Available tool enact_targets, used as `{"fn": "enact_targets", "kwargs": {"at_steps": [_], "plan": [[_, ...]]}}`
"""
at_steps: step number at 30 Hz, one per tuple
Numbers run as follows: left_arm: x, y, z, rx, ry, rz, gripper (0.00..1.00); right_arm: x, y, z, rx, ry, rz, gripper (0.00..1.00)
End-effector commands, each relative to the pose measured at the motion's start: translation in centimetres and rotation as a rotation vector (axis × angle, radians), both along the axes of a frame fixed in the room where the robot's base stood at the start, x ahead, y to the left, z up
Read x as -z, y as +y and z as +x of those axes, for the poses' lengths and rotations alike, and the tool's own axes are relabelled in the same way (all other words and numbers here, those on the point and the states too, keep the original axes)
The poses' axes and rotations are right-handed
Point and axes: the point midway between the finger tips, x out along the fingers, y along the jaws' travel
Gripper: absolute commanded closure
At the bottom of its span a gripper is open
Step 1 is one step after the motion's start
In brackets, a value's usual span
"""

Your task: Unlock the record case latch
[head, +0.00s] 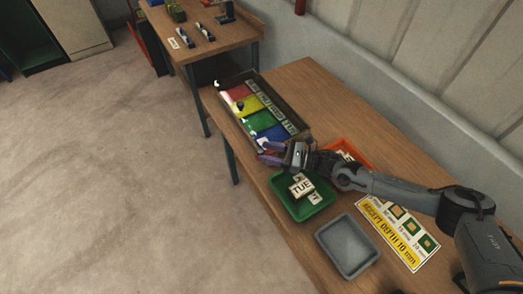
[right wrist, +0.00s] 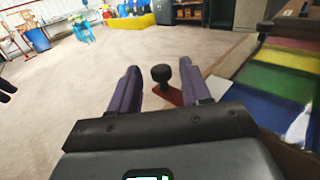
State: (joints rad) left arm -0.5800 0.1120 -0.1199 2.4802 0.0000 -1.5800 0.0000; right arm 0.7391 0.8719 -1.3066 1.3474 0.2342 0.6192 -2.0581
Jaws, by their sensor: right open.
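The record case (head: 275,88) appears to be the dark-framed box with red, yellow, green and blue panels and a row of word labels, lying on the wooden table. Its coloured panels (right wrist: 275,68) show at the right of the right wrist view. My right gripper (head: 268,152) is open and empty at the near end of the case, by the table's left edge. In the right wrist view a black knob (right wrist: 161,73) on a reddish-brown piece (right wrist: 172,96) appears between the open fingers (right wrist: 158,82), untouched. I cannot tell whether it is the latch. My left gripper is not identifiable.
A green tray (head: 325,204) with word tiles lies below my right wrist, an orange tray (head: 360,153) beside it. A grey tray (head: 348,247) and a yellow-and-white depth card (head: 402,238) lie nearer. A second table (head: 222,43) stands behind; floor is clear left.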

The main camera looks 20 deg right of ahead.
Motion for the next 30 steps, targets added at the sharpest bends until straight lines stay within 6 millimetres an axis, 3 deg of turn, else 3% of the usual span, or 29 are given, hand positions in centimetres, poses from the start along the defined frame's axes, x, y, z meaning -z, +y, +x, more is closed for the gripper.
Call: {"fn": "enact_targets", "kwargs": {"at_steps": [6,12,30], "plan": [[0.2,0.0,0.0,0.001,0.0,0.0,0.57,0.1,-3.4,-2.2,0.001,0.001,-0.001,0.53],[0.3,0.1,0.0,0.004,0.0,0.005,0.57,0.0,-5.5,-3.6,0.001,-0.001,0.001,0.53],[0.4,0.3,0.0,0.008,0.0,0.012,0.57,-0.1,-6.4,-4.3,-0.001,-0.003,0.002,0.53]]}}
